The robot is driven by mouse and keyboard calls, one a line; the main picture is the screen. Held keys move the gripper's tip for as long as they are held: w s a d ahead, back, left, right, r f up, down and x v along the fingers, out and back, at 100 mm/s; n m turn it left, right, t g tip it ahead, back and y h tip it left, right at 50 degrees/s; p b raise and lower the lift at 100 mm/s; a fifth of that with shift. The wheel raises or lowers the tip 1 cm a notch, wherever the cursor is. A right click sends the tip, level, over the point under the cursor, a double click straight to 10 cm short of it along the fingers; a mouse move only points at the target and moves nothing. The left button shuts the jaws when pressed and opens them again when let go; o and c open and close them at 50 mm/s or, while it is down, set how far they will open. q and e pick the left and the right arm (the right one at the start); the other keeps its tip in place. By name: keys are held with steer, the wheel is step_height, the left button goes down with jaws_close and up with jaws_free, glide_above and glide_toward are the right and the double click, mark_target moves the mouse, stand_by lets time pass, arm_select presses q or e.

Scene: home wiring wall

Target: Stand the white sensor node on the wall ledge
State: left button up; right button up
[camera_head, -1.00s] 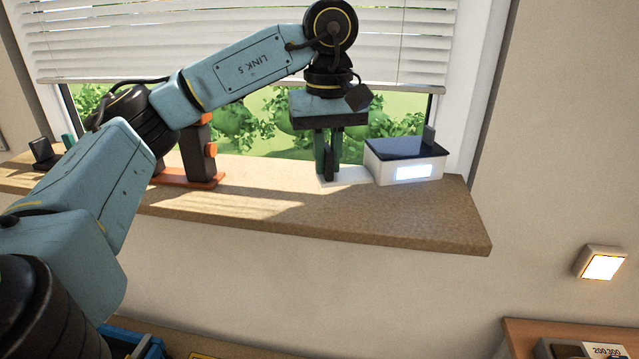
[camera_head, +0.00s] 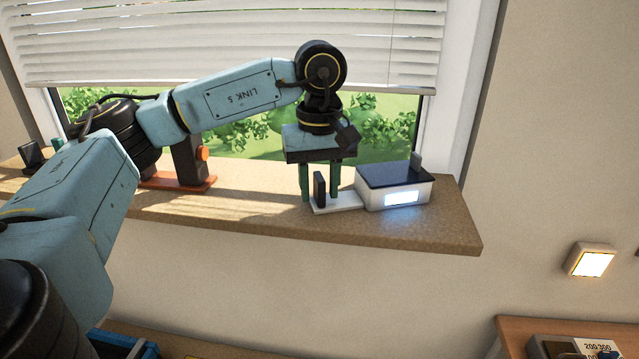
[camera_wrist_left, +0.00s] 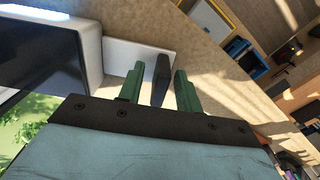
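The white sensor node (camera_head: 395,192) is a white box with a dark top panel, a lit front display and a short grey stub at its back. It stands upright on the stone wall ledge (camera_head: 420,230), near the right end. A flat white plate with a dark upright tab (camera_head: 320,190) adjoins its left side. My left gripper (camera_head: 319,192) is open above the plate, with its green fingers on either side of the tab. The left wrist view shows gaps between the tab (camera_wrist_left: 160,80) and both fingers, and the box (camera_wrist_left: 92,50) beside them. My right gripper is out of view.
A dark stand with orange knobs (camera_head: 190,160) stands farther left on the ledge, partly behind my arm. The window and blind (camera_head: 230,40) are behind. A lit lamp (camera_head: 591,262) is on the right wall, above a wooden surface with items. The ledge's front right is clear.

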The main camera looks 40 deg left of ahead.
arm_select(q)
steer(key=shift+r, duration=0.25)
step_height(320, 180, up, 4)
steer(key=shift+r, duration=0.15)
step_height(320, 180, up, 8)
steer(key=p, duration=0.2)
steer(key=shift+f, duration=0.2)
stand_by(0.4)
